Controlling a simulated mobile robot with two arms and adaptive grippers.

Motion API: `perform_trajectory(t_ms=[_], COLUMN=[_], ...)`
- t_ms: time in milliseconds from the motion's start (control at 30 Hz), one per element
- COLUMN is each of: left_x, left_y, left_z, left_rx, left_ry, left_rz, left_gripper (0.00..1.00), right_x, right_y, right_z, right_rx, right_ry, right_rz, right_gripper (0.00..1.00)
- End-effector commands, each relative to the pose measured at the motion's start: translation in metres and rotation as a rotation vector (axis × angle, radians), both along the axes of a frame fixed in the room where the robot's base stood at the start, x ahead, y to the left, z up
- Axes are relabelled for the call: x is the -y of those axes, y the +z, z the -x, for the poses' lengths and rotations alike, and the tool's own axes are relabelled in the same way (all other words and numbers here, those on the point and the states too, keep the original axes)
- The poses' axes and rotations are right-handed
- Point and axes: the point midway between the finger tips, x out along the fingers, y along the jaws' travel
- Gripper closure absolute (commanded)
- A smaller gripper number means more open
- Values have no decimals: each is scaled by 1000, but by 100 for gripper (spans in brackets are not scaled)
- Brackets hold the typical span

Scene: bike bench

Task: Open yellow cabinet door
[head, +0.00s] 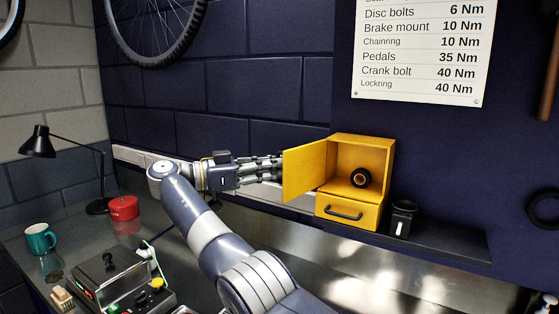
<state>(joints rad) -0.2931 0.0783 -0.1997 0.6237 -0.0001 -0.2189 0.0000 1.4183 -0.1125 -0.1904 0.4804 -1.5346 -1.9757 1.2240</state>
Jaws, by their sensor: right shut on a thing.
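The yellow cabinet (388,160) stands on a dark shelf at the right of the bench. Its door (304,173) stands open, swung out to the left, so the inside shows with a small dark round part (360,177) in it. A closed drawer (345,212) with a dark handle is below. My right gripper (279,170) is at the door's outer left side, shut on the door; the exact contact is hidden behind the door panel. My left gripper is not in view.
A black cup-like container (402,218) stands just right of the cabinet on the shelf (455,240). On the bench are a red tin (123,208), a teal mug (40,239), a black lamp (38,144) and a control box (110,275).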

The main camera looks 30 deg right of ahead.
Motion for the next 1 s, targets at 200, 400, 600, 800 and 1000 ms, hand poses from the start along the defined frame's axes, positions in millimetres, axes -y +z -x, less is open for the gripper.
perform_trajectory(t_ms=[200, 400, 600, 800, 1000], left_x=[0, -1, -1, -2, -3], left_y=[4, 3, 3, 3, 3], left_z=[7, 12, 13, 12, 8], left_rx=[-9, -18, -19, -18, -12], left_ry=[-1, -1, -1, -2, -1], left_rz=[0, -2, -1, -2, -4], left_gripper=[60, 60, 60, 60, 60], right_x=[-4, -4, -4, -5, -6], right_y=[0, 0, 0, -1, -1], right_z=[2, 2, 2, 2, 2], right_rx=[-6, -5, -5, -4, -2], right_ry=[-16, -18, -18, -17, -15], right_rz=[0, -1, -1, -2, -1], right_gripper=[100, 100, 100, 73, 73])
